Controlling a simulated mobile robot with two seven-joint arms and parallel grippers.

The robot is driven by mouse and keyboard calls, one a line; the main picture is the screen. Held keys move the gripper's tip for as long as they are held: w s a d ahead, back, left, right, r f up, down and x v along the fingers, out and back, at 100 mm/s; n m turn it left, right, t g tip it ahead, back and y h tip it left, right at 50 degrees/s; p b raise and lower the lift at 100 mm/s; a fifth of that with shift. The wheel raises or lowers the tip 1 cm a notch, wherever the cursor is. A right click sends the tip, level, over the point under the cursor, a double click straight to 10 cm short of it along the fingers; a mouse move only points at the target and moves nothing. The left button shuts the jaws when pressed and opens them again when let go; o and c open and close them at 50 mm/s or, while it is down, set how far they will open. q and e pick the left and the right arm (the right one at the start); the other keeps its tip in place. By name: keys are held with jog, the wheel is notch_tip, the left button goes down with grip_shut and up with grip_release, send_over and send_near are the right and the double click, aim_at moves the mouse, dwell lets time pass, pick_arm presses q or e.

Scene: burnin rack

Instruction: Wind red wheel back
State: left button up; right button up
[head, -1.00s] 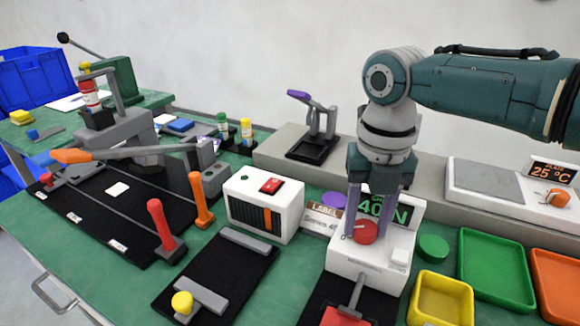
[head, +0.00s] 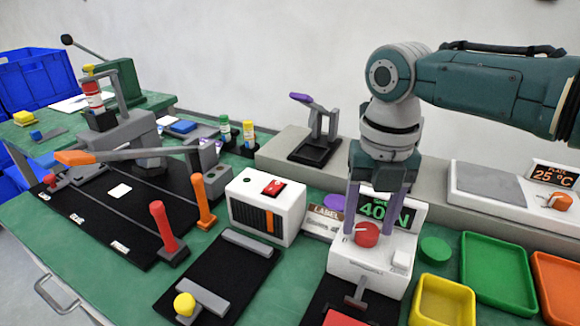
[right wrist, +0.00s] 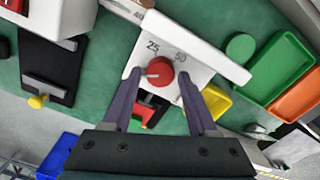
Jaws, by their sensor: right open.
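The red wheel (head: 367,234) is a round red knob with a pale pointer on the front of a white device (head: 350,268). The device's dark display (head: 385,211) reads 40 N in green. My right gripper (head: 373,220) points down at the wheel, with its two purple-grey fingers apart. In the right wrist view, the wheel (right wrist: 159,71) shows between the open fingertips (right wrist: 158,76), with a gap at each side. Its pointer aims left, and 25 and another mark are printed above it. My left gripper is out of view.
A white box with a red switch (head: 273,188) stands left of the device. Yellow (head: 442,302), green (head: 497,272) and orange trays stand to its right. A green disc (head: 435,250) lies beside it. A grey ledge runs behind.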

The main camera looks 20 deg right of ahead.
aim_at(367, 229)
notch_tip(367, 229, up, 9)
jog(key=p, duration=0.1)
dwell(0.5)
